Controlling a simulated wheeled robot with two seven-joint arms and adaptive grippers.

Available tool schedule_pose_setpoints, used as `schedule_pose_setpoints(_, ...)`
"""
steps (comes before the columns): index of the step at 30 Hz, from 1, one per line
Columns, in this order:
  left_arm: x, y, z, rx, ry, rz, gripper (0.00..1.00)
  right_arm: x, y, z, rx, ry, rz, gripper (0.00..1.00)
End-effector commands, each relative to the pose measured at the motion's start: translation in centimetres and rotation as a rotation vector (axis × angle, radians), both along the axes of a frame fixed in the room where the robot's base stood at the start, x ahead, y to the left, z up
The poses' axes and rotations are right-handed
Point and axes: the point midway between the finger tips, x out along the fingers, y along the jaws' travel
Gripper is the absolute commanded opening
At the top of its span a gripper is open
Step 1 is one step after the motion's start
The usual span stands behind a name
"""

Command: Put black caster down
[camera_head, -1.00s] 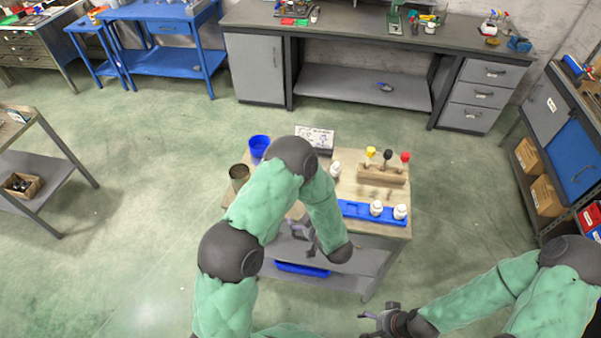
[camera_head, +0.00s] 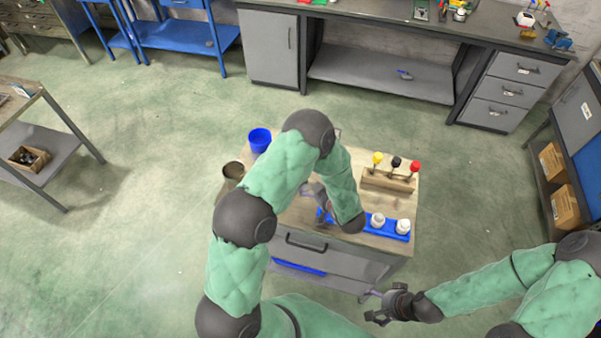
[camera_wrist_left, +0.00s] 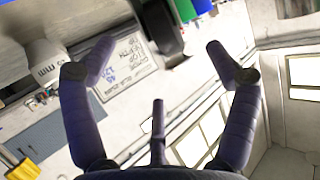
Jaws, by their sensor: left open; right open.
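A black-topped piece (camera_head: 396,163), which I take for the black caster, stands between a yellow-topped one (camera_head: 377,158) and a red-topped one (camera_head: 415,167) in a wooden rack (camera_head: 388,181) on the cart. My left gripper (camera_head: 318,196) is over the cart's front left part, left of the rack and partly hidden by my arm. In the left wrist view its fingers (camera_wrist_left: 160,55) are spread, with nothing held. A dark cylinder (camera_wrist_left: 160,28) lies beyond them; I cannot tell what it is. My right gripper (camera_head: 375,306) is open and empty, in front of the cart.
A blue tray (camera_head: 378,232) with white bottles (camera_head: 403,226) lies along the cart's front. A blue cup (camera_head: 259,140) and a dark cup (camera_head: 233,171) stand at its left. A printed card (camera_wrist_left: 130,65) and a white bottle (camera_wrist_left: 45,60) show in the left wrist view.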

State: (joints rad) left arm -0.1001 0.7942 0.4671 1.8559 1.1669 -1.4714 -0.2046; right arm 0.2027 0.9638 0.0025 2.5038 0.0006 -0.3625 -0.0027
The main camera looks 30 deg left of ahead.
Motion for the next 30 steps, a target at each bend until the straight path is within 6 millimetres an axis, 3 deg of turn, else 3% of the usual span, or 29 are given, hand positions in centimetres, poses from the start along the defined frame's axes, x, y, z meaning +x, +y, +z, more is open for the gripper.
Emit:
schedule_pose_setpoints(10, 1.4, 2.5, -1.1, 0.000, -0.001, 0.000, 0.87, 0.0, 0.0, -0.2, 0.000, -0.001, 0.000, 0.82)
schedule_pose_setpoints(18, 2.9, 5.6, -2.3, -0.001, 0.000, 0.003, 0.87, 0.0, 0.0, -0.3, 0.000, -0.001, 0.000, 0.82)
schedule_pose_setpoints(29, 3.5, 6.4, -2.6, -0.001, -0.001, -0.001, 0.87, 0.0, 0.0, -0.4, 0.000, -0.001, 0.000, 0.82)
schedule_pose_setpoints(30, 3.5, 6.4, -2.6, -0.001, -0.001, -0.001, 0.81, 0.0, 0.0, -0.4, 0.000, -0.001, 0.000, 0.82)
